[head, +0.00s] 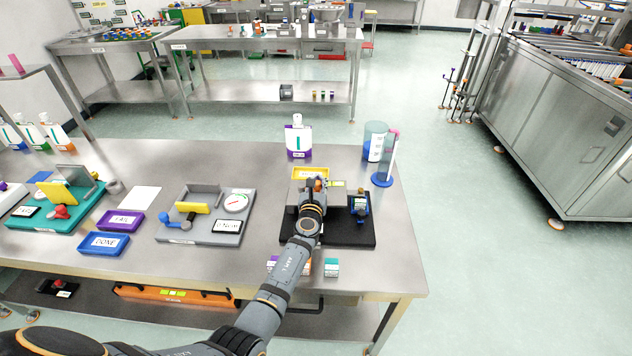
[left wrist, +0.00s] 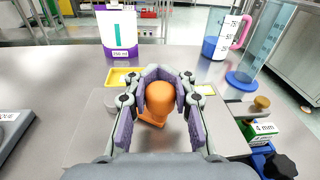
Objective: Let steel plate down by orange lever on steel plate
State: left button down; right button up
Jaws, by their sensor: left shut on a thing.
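The orange lever (left wrist: 159,101) stands up in the middle of the left wrist view, its rounded knob between my fingers. In the head view only a little of the orange lever (head: 318,183) shows past my gripper. My left gripper (left wrist: 160,84) is shut on the lever, with a purple-padded finger on each side. In the head view the left gripper (head: 313,187) is above the black base. The steel plate (left wrist: 88,135) lies flat under the lever; my gripper and arm hide much of it. My right gripper is not in view.
A black base (head: 345,236) carries a blue and green gauge block (head: 360,205) on its right. A yellow tray (left wrist: 122,77) and a white bottle (head: 298,138) stand behind. A blue-footed clear cylinder (head: 386,160) stands back right. Small boxes (head: 331,267) sit in front.

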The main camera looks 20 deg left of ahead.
pick_arm(q)
jog(key=shift+w+d+n+g+y, duration=0.1)
jog(key=shift+w+n+g+y, duration=0.25)
jog(key=shift+y, duration=0.25)
jog(key=shift+w+r+n+y+b, duration=0.15)
jog(key=shift+n+y+b, duration=0.15)
jog(key=shift+n+y, duration=0.15)
dwell(0.9)
jog(key=c, duration=1.6)
grip_release()
jog(key=shift+c, duration=0.2)
jog(key=o, duration=0.6)
jog(key=shift+d, duration=0.1)
jog(key=shift+c, duration=0.2)
notch_tip(320, 180, up, 10)
